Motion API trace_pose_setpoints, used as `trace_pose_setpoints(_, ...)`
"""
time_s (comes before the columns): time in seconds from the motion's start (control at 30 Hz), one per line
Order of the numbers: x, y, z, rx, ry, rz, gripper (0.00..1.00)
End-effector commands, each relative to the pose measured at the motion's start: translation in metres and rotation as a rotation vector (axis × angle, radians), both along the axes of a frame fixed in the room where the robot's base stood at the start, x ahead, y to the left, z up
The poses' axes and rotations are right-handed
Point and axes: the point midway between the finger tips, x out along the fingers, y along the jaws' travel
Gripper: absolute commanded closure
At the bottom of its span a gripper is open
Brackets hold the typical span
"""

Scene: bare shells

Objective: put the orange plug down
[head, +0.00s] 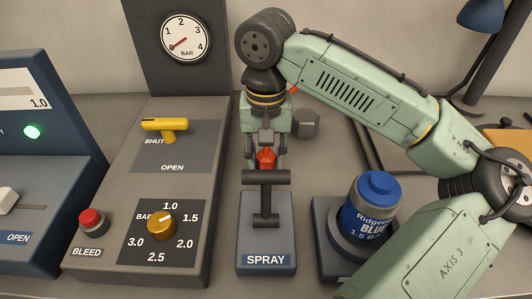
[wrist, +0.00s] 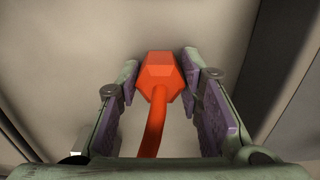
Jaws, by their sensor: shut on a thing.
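The orange plug (wrist: 160,78) is a faceted block with an orange cable running from it toward the wrist camera. My gripper (wrist: 160,86) is shut on it, with a purple-padded finger at each side. In the head view the plug (head: 265,159) shows as a small red-orange shape behind the black T-handle of the spray unit, and my gripper (head: 264,146) points down there. The T-handle and the arm hide part of it. I cannot tell whether the plug touches the surface below. In the wrist view, plain grey-beige surface lies around it.
The spray unit (head: 266,262) stands just in front of the gripper. A blue canister (head: 370,210) sits on a dark stand to its right. A grey hexagonal block (head: 306,123) is close right of the gripper. The panel with yellow lever (head: 166,125) is left.

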Motion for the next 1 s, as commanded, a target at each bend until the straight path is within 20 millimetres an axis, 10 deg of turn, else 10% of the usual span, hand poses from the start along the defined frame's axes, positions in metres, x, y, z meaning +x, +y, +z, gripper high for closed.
trace_pose_setpoints(0.03, 0.000, 0.000, 0.000, 0.000, 0.000, 0.000, 1.00)
trace_pose_setpoints(0.07, 0.000, 0.000, 0.000, 0.000, 0.000, 0.000, 0.66)
trace_pose_setpoints(0.33, 0.000, 0.000, 0.001, 0.000, 0.000, 0.000, 0.48)
trace_pose_setpoints(0.73, 0.000, 0.000, 0.006, -0.001, -0.002, -0.001, 0.47)
trace_pose_setpoints(1.0, 0.001, 0.001, 0.053, 0.001, -0.003, 0.000, 0.47)
